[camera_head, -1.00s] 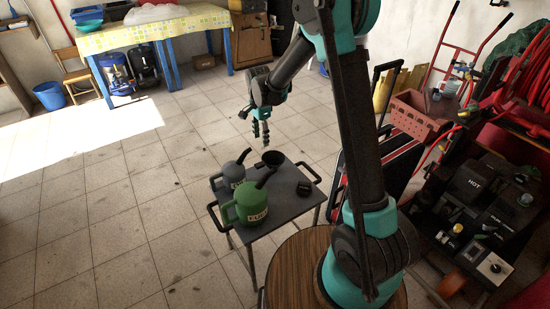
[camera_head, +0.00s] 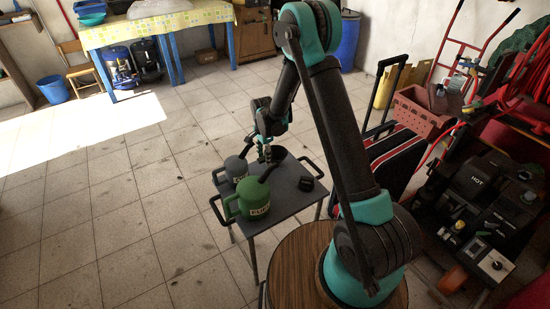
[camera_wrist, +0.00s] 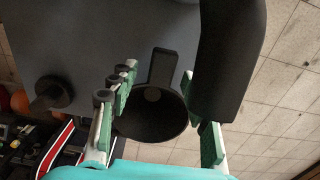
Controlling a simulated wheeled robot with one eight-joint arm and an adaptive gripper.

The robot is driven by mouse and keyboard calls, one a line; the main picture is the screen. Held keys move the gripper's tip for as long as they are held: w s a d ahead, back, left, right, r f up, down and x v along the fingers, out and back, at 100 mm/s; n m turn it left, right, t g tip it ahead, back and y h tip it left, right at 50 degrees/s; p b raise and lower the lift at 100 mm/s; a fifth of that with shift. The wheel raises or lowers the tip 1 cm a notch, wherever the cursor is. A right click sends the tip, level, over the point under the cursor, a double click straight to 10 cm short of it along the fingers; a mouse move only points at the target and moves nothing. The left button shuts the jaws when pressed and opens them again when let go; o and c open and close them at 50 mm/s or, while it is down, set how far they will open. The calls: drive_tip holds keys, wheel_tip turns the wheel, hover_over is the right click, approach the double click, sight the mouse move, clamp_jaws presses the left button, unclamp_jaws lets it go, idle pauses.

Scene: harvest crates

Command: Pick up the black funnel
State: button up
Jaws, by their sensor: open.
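The black funnel (camera_head: 279,154) stands on the small grey table (camera_head: 290,203), partly hidden behind my gripper in the head view. In the wrist view the funnel (camera_wrist: 150,122) shows its round dark mouth and a flat tab handle (camera_wrist: 162,66) pointing up the picture. My gripper (camera_head: 266,156) is down at the funnel. In the wrist view my gripper (camera_wrist: 158,76) is open, with fingers left and right of the funnel and its handle. I cannot tell whether they touch it.
A green can (camera_head: 248,200) and a grey can (camera_head: 236,168) stand left of the funnel. A dark spout-like cylinder (camera_wrist: 228,60) is close beside the right finger. A small black cap (camera_head: 306,184) lies on the table's right side. The table has side handles.

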drive_tip(key=shift+f, duration=1.05)
clamp_jaws()
